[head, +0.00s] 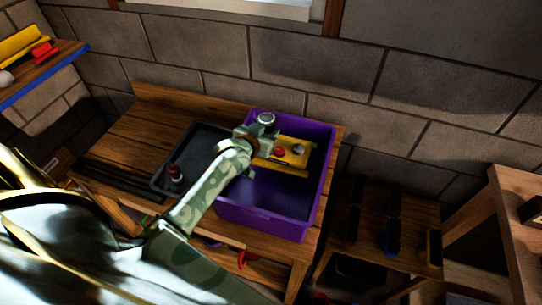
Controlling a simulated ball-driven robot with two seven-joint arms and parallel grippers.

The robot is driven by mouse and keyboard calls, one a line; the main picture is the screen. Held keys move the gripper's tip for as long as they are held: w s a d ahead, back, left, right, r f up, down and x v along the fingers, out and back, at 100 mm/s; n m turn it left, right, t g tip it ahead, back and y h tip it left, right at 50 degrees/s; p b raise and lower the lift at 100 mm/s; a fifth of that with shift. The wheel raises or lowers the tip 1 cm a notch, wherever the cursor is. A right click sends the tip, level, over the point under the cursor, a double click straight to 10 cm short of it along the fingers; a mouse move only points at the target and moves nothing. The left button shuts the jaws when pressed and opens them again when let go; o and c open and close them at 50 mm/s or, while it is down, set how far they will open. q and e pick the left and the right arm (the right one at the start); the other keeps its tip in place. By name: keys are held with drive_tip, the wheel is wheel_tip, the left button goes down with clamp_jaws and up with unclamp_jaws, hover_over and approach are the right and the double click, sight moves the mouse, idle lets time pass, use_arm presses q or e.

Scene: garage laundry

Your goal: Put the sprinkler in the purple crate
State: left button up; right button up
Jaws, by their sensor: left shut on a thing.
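The purple crate (262,222) stands on the wooden bench, open side up. A yellow piece with a red part and a pale round part, which looks like the sprinkler (296,160), is within the outline of the crate, toward its back. My left gripper (262,144) is over the back left of the crate, at the yellow piece's left end, and is shut on it. The gripper hides that end. I cannot tell whether the piece touches the crate floor. My right gripper is not in view.
A dark tray (163,158) lies left of the crate, with a small dark and red item (175,173) in it. A grey round-topped thing (266,119) shows at the crate's back edge. A block wall stands behind. A lower wooden surface (372,225) holds dark items at right.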

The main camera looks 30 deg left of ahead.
use_arm(q)
drive_tip(key=shift+w+d+f, duration=0.1)
drive_tip(key=shift+f, duration=0.85)
wheel_tip(320, 180, down, 3)
drive_tip(key=shift+f+b, duration=0.2)
drive_tip(key=shift+b, duration=0.7)
drive_tip(key=o, duration=1.2)
